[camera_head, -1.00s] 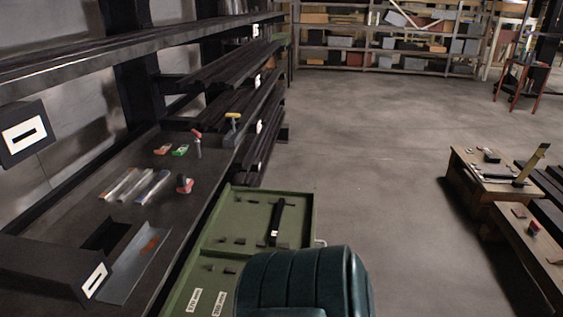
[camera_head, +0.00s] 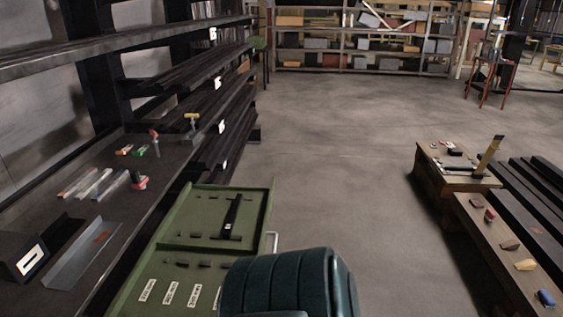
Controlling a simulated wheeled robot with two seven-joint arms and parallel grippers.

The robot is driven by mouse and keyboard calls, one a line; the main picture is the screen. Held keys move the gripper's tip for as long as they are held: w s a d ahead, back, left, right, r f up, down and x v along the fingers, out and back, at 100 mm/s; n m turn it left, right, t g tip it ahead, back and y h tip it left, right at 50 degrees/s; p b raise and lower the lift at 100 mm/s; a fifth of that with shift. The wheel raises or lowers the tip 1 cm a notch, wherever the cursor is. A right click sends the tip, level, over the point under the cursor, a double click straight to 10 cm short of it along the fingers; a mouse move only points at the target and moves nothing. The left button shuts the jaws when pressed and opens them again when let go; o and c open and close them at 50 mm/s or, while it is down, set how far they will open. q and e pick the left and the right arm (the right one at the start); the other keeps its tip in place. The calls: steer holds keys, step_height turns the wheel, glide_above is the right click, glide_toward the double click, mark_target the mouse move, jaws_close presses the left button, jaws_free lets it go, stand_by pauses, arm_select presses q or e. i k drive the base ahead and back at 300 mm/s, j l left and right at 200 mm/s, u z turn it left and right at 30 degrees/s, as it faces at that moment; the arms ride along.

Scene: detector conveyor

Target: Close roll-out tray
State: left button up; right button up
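The green roll-out tray (camera_head: 188,198) juts out from the dark shelving at lower left. It is a shallow open tray with a raised rim and a light metal handle (camera_head: 273,241) on its right side. A dark T-shaped tool (camera_head: 231,217) and several small dark pieces lie in it. White labels (camera_head: 170,293) show in its near part. The tray's lower right is hidden behind a dark teal padded shape. Neither of my grippers shows in the view.
The dark teal padded shape (camera_head: 290,284) stands close at the bottom centre; I cannot tell what it belongs to. A workbench (camera_head: 95,215) with tools is at left. A wooden table (camera_head: 430,182) stands at right. The grey floor between is clear.

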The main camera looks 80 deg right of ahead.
mark_target(181, 272)
steer(key=k+j, duration=0.1)
steer(key=k+z, duration=0.1)
steer(key=z, duration=2.3)
